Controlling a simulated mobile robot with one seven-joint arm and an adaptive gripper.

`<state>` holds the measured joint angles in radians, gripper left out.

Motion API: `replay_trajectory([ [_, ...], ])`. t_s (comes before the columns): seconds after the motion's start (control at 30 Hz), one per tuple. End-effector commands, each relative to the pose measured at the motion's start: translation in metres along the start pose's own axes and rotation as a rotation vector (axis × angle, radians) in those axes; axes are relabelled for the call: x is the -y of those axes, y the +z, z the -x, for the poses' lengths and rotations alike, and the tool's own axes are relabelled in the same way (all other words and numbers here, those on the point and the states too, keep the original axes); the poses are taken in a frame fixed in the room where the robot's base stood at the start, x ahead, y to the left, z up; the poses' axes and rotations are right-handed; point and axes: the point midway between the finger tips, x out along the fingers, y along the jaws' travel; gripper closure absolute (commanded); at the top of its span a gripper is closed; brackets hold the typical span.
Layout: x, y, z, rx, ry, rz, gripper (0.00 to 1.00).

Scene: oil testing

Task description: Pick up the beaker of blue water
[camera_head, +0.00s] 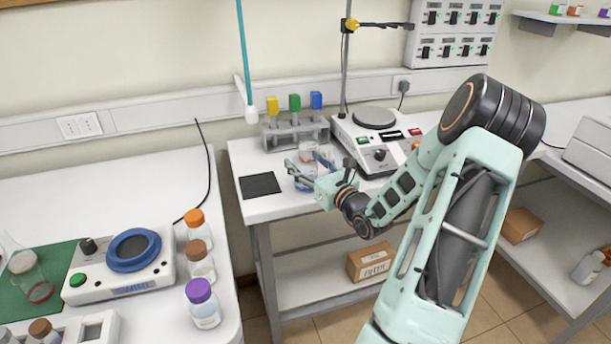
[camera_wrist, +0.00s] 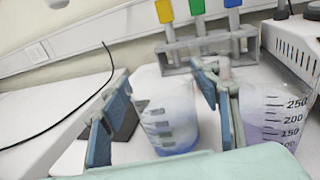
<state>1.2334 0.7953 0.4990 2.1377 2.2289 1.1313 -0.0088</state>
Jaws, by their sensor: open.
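A clear beaker (camera_wrist: 172,125) with pale blue-violet liquid and printed markings stands on the bench. In the wrist view it shows in the gap between my fingers, nearer the right one. Its blue liquid also shows in the head view (camera_head: 304,184), partly covered by my gripper. My gripper (camera_head: 303,168) is open, with a finger on each side in the wrist view (camera_wrist: 160,78). I cannot tell whether either finger touches the glass. A second graduated beaker (camera_wrist: 276,118), also with violet-tinted liquid, stands outside my right finger.
A rack with yellow, green and blue-topped items (camera_head: 295,133) stands behind. A hotplate (camera_head: 372,150) with a stand is to the right, a dark pad (camera_head: 260,185) to the left. Capped bottles (camera_head: 203,303) and another device (camera_head: 130,262) occupy the left bench.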

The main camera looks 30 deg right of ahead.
Motion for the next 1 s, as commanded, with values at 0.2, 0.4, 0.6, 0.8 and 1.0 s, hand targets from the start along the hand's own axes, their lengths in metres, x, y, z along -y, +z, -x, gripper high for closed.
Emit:
replay_trajectory([
  [0.2,0.0,0.0,0.0,0.0,0.0,0.0,0.51],
  [0.4,0.0,0.0,0.001,0.0,0.0,0.0,0.73],
  [0.6,0.0,0.001,0.0,0.002,0.0,0.0,0.85],
  [0.8,0.0,0.002,0.0,0.002,0.0,0.001,0.85],
  [1.0,0.0,0.014,0.0,0.003,0.0,0.003,0.85],
])
